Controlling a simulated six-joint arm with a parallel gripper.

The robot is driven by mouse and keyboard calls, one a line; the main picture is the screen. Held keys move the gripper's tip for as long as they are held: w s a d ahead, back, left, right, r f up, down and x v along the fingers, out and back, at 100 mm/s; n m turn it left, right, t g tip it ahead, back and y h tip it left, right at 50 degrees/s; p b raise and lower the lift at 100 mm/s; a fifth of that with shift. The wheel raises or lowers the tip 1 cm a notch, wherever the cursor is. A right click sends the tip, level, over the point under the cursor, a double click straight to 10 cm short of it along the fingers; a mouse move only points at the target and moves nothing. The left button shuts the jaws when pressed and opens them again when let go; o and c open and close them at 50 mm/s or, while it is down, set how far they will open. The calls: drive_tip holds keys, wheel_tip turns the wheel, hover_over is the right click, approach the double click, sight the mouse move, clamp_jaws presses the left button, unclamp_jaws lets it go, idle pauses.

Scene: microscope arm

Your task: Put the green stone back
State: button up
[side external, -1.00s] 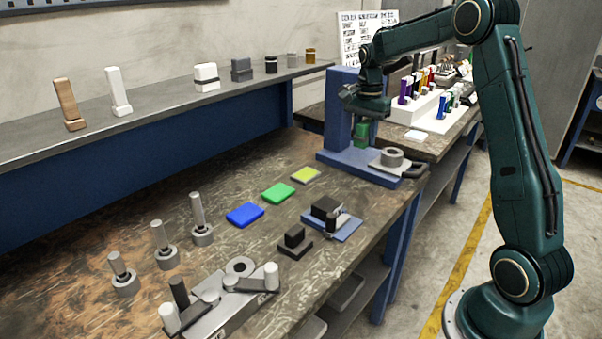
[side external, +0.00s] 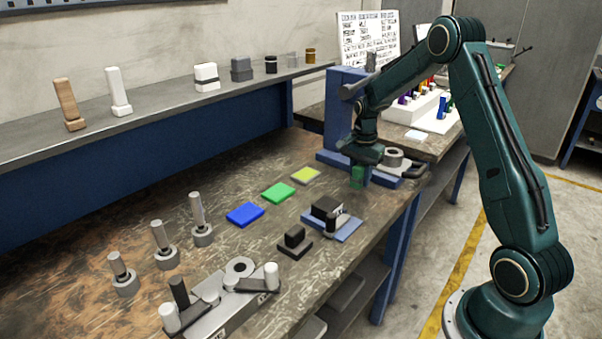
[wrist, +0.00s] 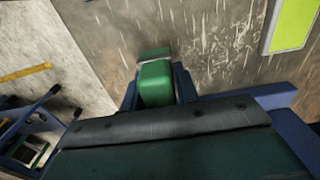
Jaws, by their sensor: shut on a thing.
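The green stone (side external: 357,176) is a small upright green block held under my gripper (side external: 359,166), near the front of the blue microscope stand (side external: 338,160). In the wrist view the green stone (wrist: 156,84) sits between the fingers of my gripper (wrist: 153,88), which is shut on it. The stone hangs above the worn bench top; the exact gap below it is hard to tell. A flat green pad (side external: 278,192) lies on the bench to the left, between a blue pad (side external: 245,214) and a yellow-green pad (side external: 305,175).
A grey ring piece (side external: 393,158) is right of my gripper. A black block on a blue plate (side external: 335,222) stands nearer the camera. A white rack (side external: 412,108) with coloured pieces stands behind. Bench around the pads is clear.

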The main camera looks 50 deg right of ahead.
sight(361, 164)
drive_tip(key=shift+f, duration=2.1)
drive_tip(key=shift+f, duration=0.15)
drive_tip(key=o, duration=0.9)
drive_tip(key=shift+o, duration=0.2)
wheel_tip(361, 164, up, 12)
drive_tip(key=shift+r, duration=0.1)
